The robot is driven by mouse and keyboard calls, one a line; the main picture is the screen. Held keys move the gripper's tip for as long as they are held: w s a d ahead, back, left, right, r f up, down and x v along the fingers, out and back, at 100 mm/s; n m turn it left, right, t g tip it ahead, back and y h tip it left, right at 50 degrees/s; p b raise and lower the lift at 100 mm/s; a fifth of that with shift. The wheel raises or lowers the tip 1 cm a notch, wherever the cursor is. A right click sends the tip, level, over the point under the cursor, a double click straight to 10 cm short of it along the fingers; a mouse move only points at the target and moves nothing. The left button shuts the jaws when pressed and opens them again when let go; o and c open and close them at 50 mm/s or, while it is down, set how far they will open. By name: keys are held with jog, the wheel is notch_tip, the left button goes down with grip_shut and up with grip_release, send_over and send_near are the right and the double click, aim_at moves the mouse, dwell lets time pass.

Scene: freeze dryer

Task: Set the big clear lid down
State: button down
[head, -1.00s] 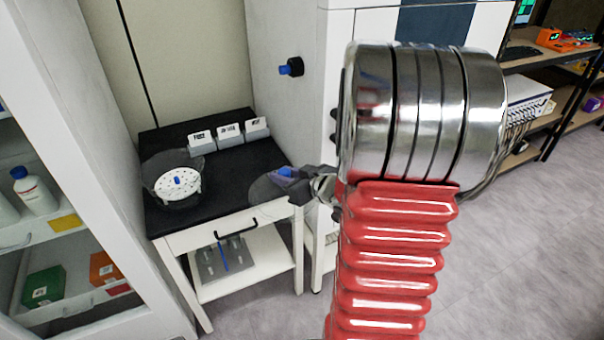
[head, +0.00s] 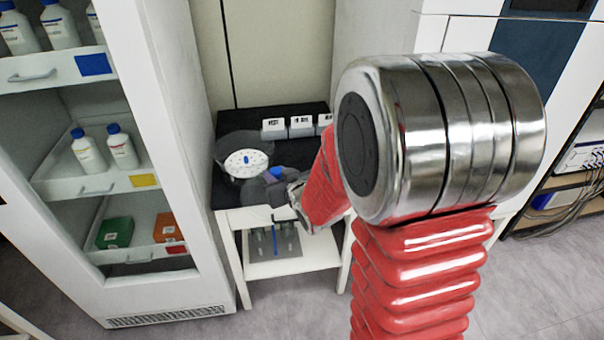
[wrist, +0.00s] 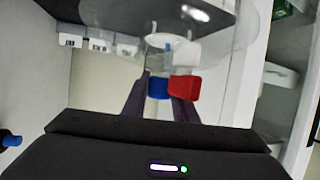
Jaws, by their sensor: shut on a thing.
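My gripper (wrist: 160,108) is shut on the fitting of the big clear lid, where a blue piece (wrist: 157,88) and a red piece (wrist: 184,87) show between and beside the fingers. The clear lid (wrist: 232,38) spreads beyond the fingertips in the wrist view.
Several labelled white boxes (head: 301,127) line the cart's back edge. A white cabinet with bottles (head: 170,120) stands close on the left. A cart shelf (head: 300,262) lies below.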

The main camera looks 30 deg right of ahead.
send_over(242, 194)
jog(key=shift+s+f, duration=0.1)
jog(key=shift+f, duration=0.1)
dwell(0.3)
